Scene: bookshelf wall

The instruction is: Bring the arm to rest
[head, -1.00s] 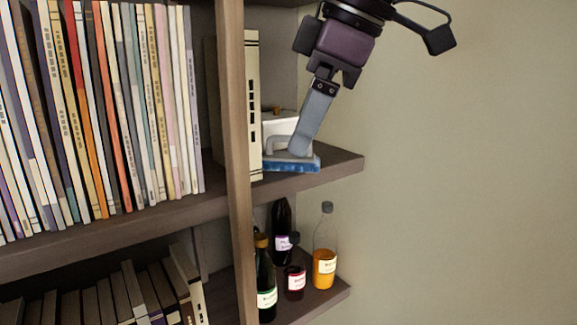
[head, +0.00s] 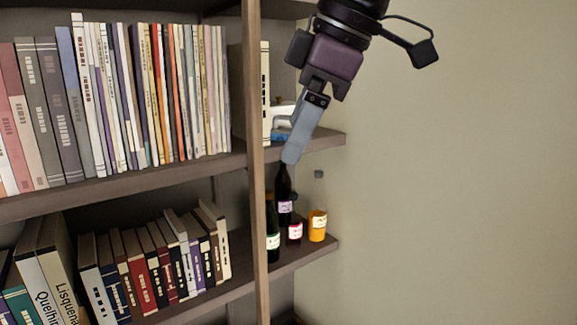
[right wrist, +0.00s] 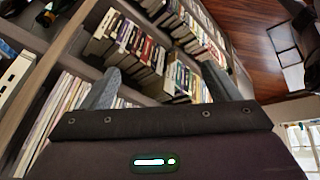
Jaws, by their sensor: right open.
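My right gripper (head: 292,155) hangs down from the top of the head view, in front of the right end of the bookshelf. It also shows in the right wrist view (right wrist: 160,85), where its two fingers stand apart with nothing between them. In the head view it appears clear of the shelf. A blue and white object (head: 281,134) rests on the middle shelf behind it, partly hidden by the finger. My left gripper is out of view.
A row of upright books (head: 150,95) fills the middle shelf (head: 95,192). More books (head: 150,270) stand on the shelf below. Several bottles, one orange (head: 317,224), stand at the lower shelf's right end. The room right of the shelf, before the bare wall (head: 460,200), is free.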

